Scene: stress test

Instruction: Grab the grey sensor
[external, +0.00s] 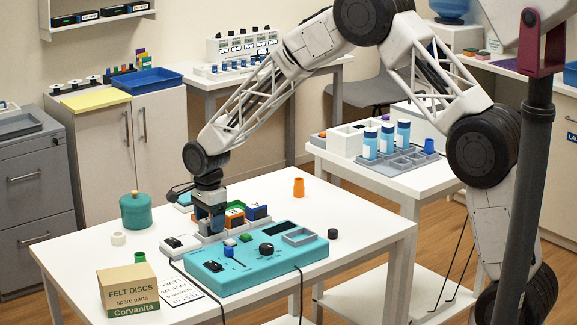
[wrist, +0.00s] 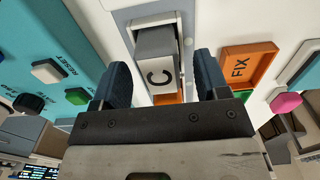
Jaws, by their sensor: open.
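A grey block with a white label marked C (wrist: 157,62), which looks like the grey sensor, sits in a pale holder (wrist: 188,25) in the wrist view. My gripper (wrist: 161,78) is open, with one dark blue finger on each side of the block. Gaps show between the fingers and the block, so it is not held. In the external view my gripper (external: 209,222) points down over the white table, behind the teal panel. The sensor cannot be made out clearly there behind the fingers.
The teal panel (external: 235,272) with knobs and buttons lies close in front. An orange FIX bin (wrist: 248,65) stands right of the sensor in the wrist view. A teal pot (external: 136,212), a cardboard box (external: 128,292) and an orange cylinder (external: 298,187) stand around.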

